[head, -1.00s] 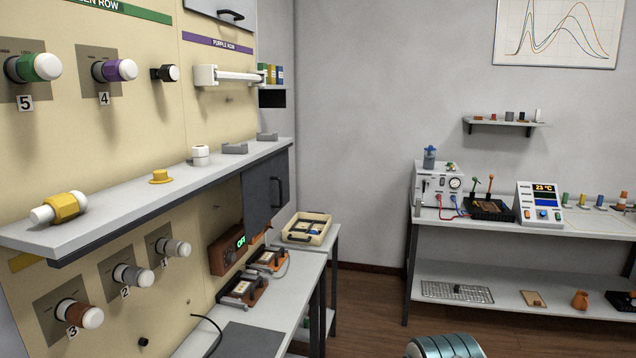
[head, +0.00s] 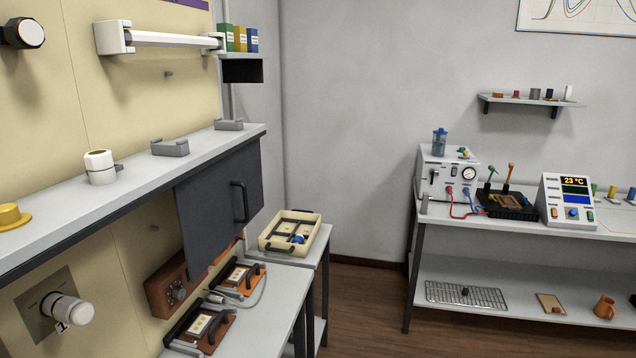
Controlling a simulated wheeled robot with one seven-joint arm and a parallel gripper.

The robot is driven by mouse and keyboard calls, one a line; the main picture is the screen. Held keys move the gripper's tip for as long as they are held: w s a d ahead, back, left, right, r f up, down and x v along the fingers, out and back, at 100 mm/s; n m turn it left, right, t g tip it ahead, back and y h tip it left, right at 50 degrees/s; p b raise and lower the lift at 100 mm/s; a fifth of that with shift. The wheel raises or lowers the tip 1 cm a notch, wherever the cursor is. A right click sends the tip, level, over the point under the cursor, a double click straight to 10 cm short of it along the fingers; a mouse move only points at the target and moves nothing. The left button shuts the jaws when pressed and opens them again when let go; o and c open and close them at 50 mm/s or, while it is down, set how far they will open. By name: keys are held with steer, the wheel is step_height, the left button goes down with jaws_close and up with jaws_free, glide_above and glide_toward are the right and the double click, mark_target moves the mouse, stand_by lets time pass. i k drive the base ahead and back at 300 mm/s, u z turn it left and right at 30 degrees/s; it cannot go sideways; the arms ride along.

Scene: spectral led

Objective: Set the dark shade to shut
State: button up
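The dark shade (head: 212,207) is a flat dark grey panel hanging below the right end of the long wall shelf, in the left half of the head view. It has an upright black bar handle (head: 240,201) near its right edge. It stands in front of part of the cream wall panel and hides some of what is behind it. I cannot tell from this angle whether it is at the end of its travel. My gripper is not in view.
The long shelf (head: 110,180) juts out above the shade, with a white roll (head: 99,167) and grey brackets on it. Below are a brown box (head: 165,291), devices on a lower bench and a cream tray (head: 270,239). Floor (head: 365,310) shows clear between the benches.

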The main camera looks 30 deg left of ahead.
mark_target(213, 205)
steer(key=u, duration=0.2)
steer(key=i, duration=0.8)
steer(key=u, duration=1.15)
steer(key=i, duration=0.45)
steer(key=u, duration=0.4)
